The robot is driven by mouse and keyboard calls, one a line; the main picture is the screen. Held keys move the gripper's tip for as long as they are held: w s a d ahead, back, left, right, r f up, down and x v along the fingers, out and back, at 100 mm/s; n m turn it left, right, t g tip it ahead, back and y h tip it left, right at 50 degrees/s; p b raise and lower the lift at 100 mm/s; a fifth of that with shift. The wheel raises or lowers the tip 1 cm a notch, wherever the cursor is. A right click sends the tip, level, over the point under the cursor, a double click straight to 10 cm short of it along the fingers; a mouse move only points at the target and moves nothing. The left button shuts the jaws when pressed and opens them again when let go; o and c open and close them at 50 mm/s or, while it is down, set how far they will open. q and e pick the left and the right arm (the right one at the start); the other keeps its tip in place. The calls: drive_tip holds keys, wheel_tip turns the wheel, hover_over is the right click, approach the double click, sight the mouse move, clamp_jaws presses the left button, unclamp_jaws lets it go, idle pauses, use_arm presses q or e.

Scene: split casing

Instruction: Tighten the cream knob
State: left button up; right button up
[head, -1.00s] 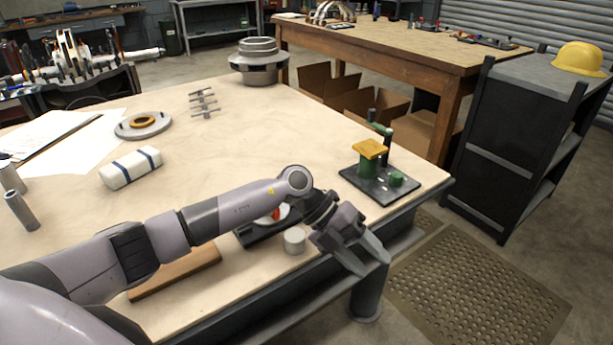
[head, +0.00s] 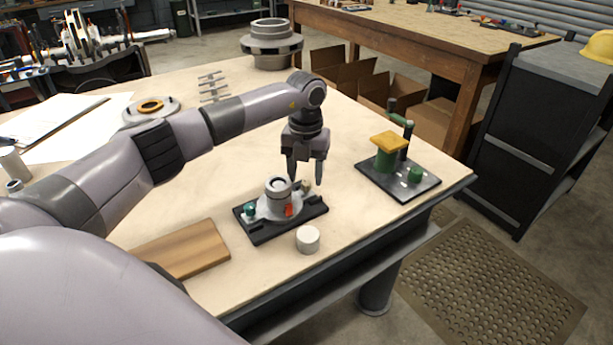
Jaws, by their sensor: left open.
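The cream knob (head: 306,186) is a small pale piece at the back right of the grey split casing (head: 268,207), partly hidden by my gripper. The casing sits on a black base plate (head: 262,236) near the table's front edge. A teal knob (head: 250,209) is at its left and a red part (head: 288,210) is on its front. My left gripper (head: 305,178) points down with its jaws open. Its fingers appear on either side of the cream knob; whether they touch it I cannot tell. My right gripper is not in view.
A white cylinder (head: 308,239) stands in front of the base plate. A wooden board (head: 185,250) lies to the left. A black plate with a green and yellow fixture (head: 388,150) stands to the right.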

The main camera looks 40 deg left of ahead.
use_arm(q)
drive_tip(key=shift+f, duration=0.9)
clamp_jaws()
